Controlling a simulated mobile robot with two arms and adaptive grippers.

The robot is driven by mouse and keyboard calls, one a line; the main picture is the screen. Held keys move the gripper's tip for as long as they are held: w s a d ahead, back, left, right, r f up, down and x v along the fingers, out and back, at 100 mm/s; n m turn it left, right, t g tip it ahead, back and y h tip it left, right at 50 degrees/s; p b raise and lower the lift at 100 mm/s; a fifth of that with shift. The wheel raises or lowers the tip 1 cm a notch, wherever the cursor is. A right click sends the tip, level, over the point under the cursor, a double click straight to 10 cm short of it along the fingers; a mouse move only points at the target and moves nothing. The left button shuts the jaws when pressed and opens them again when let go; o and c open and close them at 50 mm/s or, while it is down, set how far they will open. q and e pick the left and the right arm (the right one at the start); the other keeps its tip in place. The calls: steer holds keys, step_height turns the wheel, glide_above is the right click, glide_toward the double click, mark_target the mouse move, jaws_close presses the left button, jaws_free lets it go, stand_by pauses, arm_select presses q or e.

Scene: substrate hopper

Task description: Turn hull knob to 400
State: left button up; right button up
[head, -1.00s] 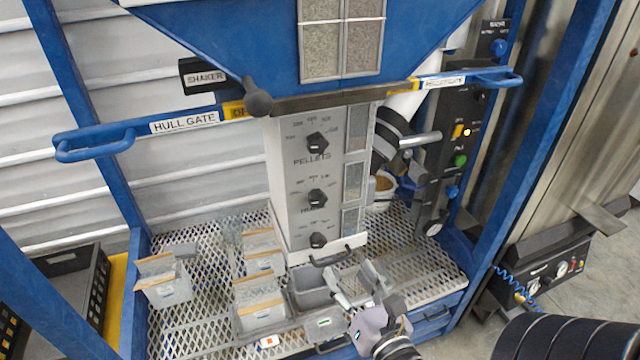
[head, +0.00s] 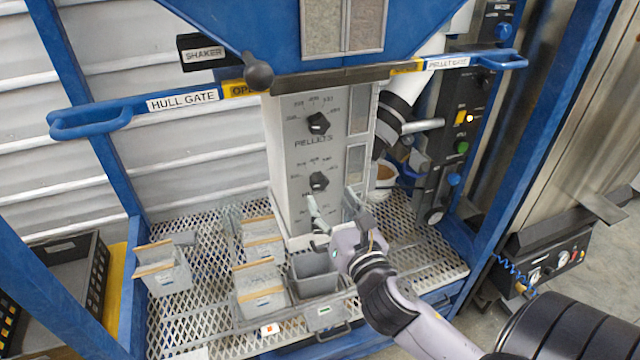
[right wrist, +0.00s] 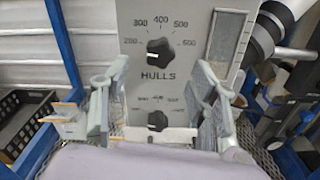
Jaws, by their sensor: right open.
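The hull knob (head: 318,181) is a black dial on the front of the pale hopper column, below the PELLETS knob (head: 318,123). In the right wrist view the hull knob (right wrist: 160,52) shows above the HULLS label, under a printed scale with 400 near the top. My right gripper (head: 334,204) is open and empty, in front of the column just below the hull knob. In the right wrist view its fingers (right wrist: 162,88) stand either side of the panel's middle, apart from the knob. My left gripper is not in view.
A third knob (right wrist: 158,120) sits lower on the panel, between my fingers in the wrist view. Several small bins (head: 262,290) stand on the mesh deck. The HULL GATE handle (head: 90,122) and PELLET GATE handle (head: 505,60) project above. A black crate (head: 75,285) stands left.

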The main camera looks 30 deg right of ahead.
mark_target(321, 185)
steer(key=p+x, duration=0.1)
steer(key=x, duration=0.6)
steer(key=shift+c, duration=0.4)
steer(key=c, duration=1.1)
